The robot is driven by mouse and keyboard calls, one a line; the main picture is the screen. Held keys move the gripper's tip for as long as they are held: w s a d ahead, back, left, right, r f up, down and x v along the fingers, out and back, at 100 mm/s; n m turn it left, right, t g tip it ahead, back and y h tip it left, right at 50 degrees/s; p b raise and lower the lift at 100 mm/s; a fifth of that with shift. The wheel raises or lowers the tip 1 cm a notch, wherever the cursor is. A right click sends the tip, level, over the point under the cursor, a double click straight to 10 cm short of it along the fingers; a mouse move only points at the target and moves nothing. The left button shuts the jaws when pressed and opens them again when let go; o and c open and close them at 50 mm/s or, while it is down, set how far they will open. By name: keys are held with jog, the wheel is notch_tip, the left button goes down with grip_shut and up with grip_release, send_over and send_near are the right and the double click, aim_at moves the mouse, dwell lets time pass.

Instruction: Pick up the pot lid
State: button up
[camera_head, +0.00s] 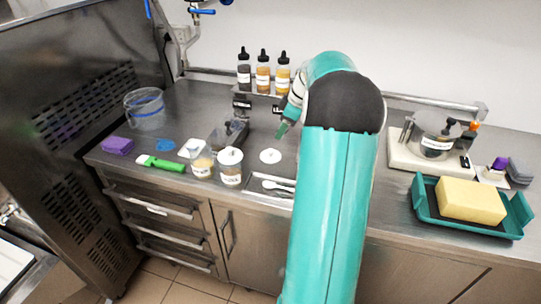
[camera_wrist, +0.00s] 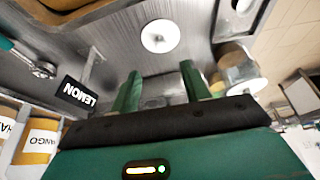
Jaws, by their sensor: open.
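The pot lid looks like a small round white disc (camera_head: 270,156) with a little knob. It lies flat on the steel counter, just right of a jar with a white top (camera_head: 230,167). In the wrist view the lid (camera_wrist: 160,36) shows beyond my fingertips, near the top centre. My gripper (camera_head: 283,131) is above the counter, behind the lid in the head view, and apart from it. In the wrist view its two green fingers (camera_wrist: 160,82) are spread with nothing held between them. My arm hides part of the counter to the right.
A second jar (camera_head: 202,165) stands left of the white-topped one. A steel tray (camera_head: 257,188) with white utensils lies at the front edge. Several dropper bottles (camera_head: 263,75) stand behind, with a LEMON label (camera_wrist: 77,94) close to my gripper. A yellow sponge (camera_head: 471,201) is far right.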

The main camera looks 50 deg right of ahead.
send_over(271, 150)
jog(key=s+d, duration=0.1)
jog(key=s, duration=0.1)
jog(key=f, duration=0.4)
jog(key=shift+w+d+f, duration=0.1)
jog(key=shift+d+f, duration=0.1)
jog(key=x, duration=0.5)
jog(key=shift+a+f, duration=0.1)
jog(key=shift+a, duration=0.05)
jog(key=shift+c, duration=0.5)
grip_shut()
